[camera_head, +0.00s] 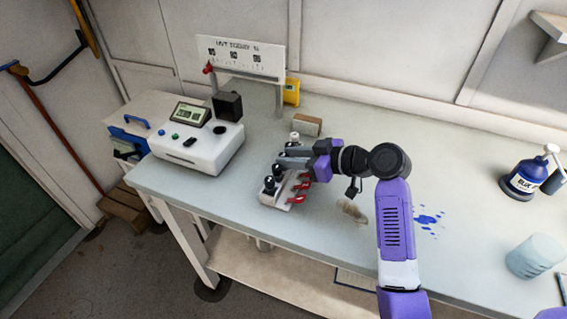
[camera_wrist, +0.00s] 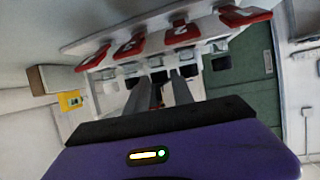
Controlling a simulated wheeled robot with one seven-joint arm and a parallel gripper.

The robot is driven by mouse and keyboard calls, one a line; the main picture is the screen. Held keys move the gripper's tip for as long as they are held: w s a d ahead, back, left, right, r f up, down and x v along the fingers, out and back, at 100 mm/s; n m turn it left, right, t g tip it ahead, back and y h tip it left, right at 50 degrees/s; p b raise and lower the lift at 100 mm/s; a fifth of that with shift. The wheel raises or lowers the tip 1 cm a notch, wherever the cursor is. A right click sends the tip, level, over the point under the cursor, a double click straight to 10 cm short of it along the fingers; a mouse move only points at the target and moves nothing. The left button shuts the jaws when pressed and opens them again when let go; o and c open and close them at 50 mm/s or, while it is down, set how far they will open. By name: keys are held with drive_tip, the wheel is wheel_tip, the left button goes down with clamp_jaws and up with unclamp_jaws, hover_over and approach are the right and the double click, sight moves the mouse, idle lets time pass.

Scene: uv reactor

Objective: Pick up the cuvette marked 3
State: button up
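A pale rack (camera_head: 272,199) stands near the table's front edge with black-topped cuvettes (camera_head: 269,184) upright in it. Red numbered tags (camera_head: 296,198) stick out on its right side. In the wrist view several red tags fan out across the top; one tag (camera_wrist: 181,33) seems to read 2. I cannot make out a 3, so I cannot tell which cuvette is marked 3. My gripper (camera_head: 281,157) is at the rack's far end, fingers pointing left. In the wrist view its two fingers (camera_wrist: 160,88) are apart, with dark cuvette tops beyond them. Nothing is clearly held.
A white reactor device (camera_head: 200,150) with a screen stands left of the rack. A brown block (camera_head: 307,125) and yellow box (camera_head: 291,92) are behind. Blue spill spots (camera_head: 427,219) lie on the table.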

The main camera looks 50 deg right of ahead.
clamp_jaws()
